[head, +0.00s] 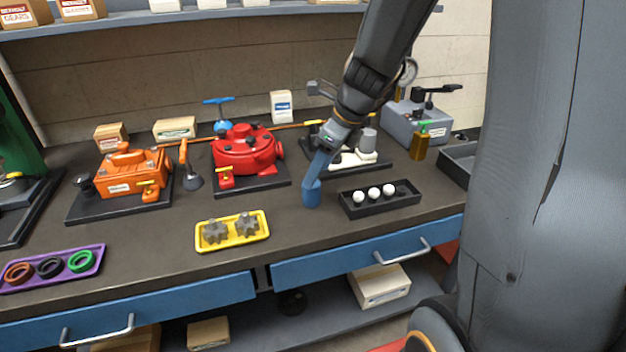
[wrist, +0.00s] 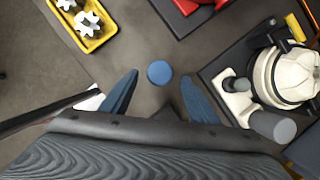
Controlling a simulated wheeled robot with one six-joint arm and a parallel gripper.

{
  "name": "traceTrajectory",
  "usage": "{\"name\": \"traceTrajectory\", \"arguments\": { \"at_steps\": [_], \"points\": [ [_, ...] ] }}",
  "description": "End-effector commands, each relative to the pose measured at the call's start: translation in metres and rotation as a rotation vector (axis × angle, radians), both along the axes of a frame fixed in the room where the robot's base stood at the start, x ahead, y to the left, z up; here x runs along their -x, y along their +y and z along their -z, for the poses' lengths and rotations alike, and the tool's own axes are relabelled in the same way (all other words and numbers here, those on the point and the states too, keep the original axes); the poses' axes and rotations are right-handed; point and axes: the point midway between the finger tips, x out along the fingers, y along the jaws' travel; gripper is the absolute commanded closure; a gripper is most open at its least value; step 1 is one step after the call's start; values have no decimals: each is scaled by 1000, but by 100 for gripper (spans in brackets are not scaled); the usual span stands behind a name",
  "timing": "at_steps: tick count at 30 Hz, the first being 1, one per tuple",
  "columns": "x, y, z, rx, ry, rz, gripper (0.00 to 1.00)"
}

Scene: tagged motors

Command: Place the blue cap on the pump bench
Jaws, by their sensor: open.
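In the wrist view the blue cap (wrist: 159,72) shows as a round disc just beyond and between the fingertips, with a gap on both sides. My gripper (head: 320,163) is over the cap, its blue fingers apart and empty; they also show in the wrist view (wrist: 159,85). In the head view finger and cap overlap, so I cannot tell whether they touch. No label legibly names a pump bench.
A red machine (head: 243,150) and an orange machine (head: 133,173) stand on black bases to the left. A white machine (head: 350,158) is behind my gripper. A yellow gear tray (head: 232,246), black ball tray (head: 380,208) and purple ring tray (head: 52,285) lie near the front edge.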

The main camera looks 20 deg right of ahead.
Motion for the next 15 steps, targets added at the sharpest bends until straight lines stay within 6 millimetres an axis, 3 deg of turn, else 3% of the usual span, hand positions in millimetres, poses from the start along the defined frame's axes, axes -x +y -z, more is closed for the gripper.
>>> {"name": "traceTrajectory", "arguments": {
  "at_steps": [6, 11, 15],
  "points": [
    [10, -11, -37, 0, -3, 1, 45],
    [15, -15, -51, -1, -1, 0, 45],
    [22, -14, -51, 28, -7, -67, 45]
  ]
}}
